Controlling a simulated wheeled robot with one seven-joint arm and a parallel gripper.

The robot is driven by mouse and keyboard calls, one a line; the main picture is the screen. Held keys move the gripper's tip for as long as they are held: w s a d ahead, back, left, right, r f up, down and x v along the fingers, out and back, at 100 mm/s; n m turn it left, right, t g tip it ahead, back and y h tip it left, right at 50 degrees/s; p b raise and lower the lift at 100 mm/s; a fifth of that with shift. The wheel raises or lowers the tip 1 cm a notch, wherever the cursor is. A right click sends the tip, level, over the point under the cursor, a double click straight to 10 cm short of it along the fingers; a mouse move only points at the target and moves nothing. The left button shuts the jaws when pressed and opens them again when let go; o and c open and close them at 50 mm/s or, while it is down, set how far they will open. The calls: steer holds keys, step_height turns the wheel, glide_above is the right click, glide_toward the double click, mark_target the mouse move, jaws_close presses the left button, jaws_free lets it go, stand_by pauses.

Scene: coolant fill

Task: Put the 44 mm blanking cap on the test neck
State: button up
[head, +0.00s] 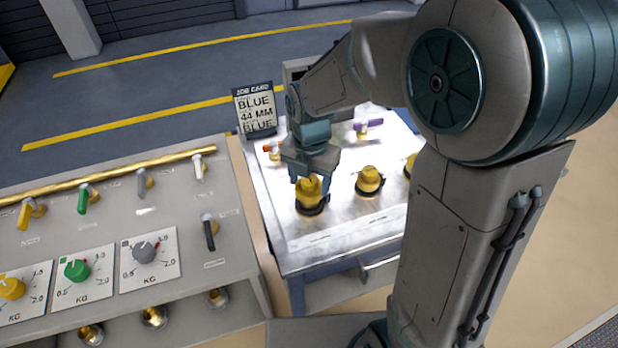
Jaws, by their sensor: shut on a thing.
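A third yellow cap (409,164) is partly hidden behind my arm. No size marking is readable on the caps, so I cannot tell which is 44 mm. I cannot pick out the test neck.
A job card (255,108) reading "BLUE 44 MM BLUE" stands at the bench's back left corner. Valves with a red handle (268,148) and a purple handle (369,125) are behind the caps. A grey console (190,222) with levers and KG dials is left, across a narrow gap.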

mark_target(313, 180)
steer(key=shift+f+b, duration=0.9)
steer(key=shift+f, duration=0.45)
stand_by(0.4)
steer(key=o, duration=1.1)
step_height(313, 180, up, 14)
steer(key=shift+f, duration=0.1)
steer(key=shift+s+d, duration=0.1)
steer(key=s+d+f+m+t, duration=0.1)
steer(key=s+d+m, duration=0.3)
steer(key=m, duration=0.6)
steer(key=s+d+f+m+t, duration=0.1)
steer(key=s+d+m, duration=0.2)
steer(key=m, duration=0.7)
steer(key=s+d+f+m+t, duration=0.1)
steer(key=s+d+m, duration=0.3)
steer(key=m, duration=0.6)
steer(key=shift+s+d+f, duration=0.35)
steer(key=shift+s+f, duration=0.2)
steer(key=shift+s, duration=0.2)
